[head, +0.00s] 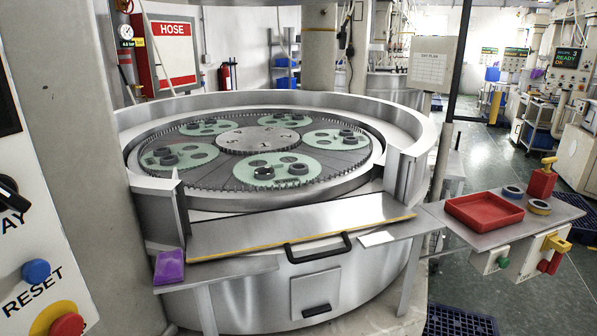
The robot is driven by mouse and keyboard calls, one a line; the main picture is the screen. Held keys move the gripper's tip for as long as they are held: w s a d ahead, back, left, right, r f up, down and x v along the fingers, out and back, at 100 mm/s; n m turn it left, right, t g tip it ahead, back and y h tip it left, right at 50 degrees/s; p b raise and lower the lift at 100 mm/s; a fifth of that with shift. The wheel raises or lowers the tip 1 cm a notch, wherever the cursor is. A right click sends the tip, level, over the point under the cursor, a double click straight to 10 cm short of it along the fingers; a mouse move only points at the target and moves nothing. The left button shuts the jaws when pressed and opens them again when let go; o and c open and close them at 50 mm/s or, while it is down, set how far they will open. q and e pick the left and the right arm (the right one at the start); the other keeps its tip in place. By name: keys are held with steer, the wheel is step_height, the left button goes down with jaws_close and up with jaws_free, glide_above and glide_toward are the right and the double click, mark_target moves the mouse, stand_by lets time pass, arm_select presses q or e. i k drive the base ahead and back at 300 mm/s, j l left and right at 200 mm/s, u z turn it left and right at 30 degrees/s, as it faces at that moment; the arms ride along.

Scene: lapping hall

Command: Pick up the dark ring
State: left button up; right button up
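Several dark rings lie on the green carrier discs of the round lapping machine. On the front carrier (270,182), a dark ring (299,169) sits at the right and a shinier ring (263,174) at the front. More dark rings lie on the left carrier, one of them near its middle (168,160), and on the right carrier (347,140). Two rings with dark blue tops, a rear one (512,191) and a front one (539,207), rest on the grey side shelf. I cannot tell which ring is meant. Neither of my grippers is in view.
A red tray (484,211) and a red bottle (541,182) stand on the side shelf (462,228). A raised metal rim (265,100) surrounds the machine plate. A purple block (169,268) lies on the front left ledge. A control panel (35,235) and pillar stand close at left.

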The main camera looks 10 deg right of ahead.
mark_target(265, 174)
steer(key=i+l, duration=0.35)
steer(key=l, duration=0.15)
steer(key=i+l+u, duration=0.15)
steer(key=u, duration=0.2)
steer(key=l+u, duration=0.35)
steer(key=i+l+u, duration=0.15)
steer(key=l+u, duration=0.2)
